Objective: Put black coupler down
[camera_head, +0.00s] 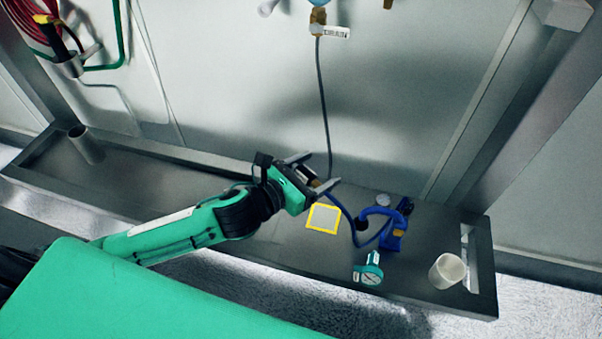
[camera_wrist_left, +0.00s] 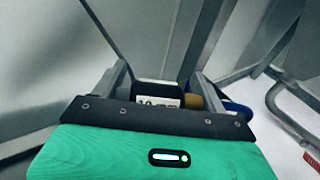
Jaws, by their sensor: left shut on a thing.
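My left gripper (camera_head: 312,172) is above the dark metal bench, shut on the black coupler (camera_head: 308,175). The coupler is mostly hidden between the fingers in the head view, with a blue hose (camera_head: 344,210) running from it to the right. In the left wrist view the black coupler (camera_wrist_left: 158,90) with a white label sits between the two fingers of the gripper (camera_wrist_left: 163,85), beside a brass part (camera_wrist_left: 193,101). A yellow-bordered square (camera_head: 323,229) lies on the bench just below the gripper. My right gripper is not in view.
A blue tool (camera_head: 396,238) and a green gauge (camera_head: 370,272) are right of the square. A white cup (camera_head: 446,272) is at the right end, a grey cylinder (camera_head: 87,146) at the left. A thin hose (camera_head: 323,100) hangs behind from a brass fitting (camera_head: 318,18).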

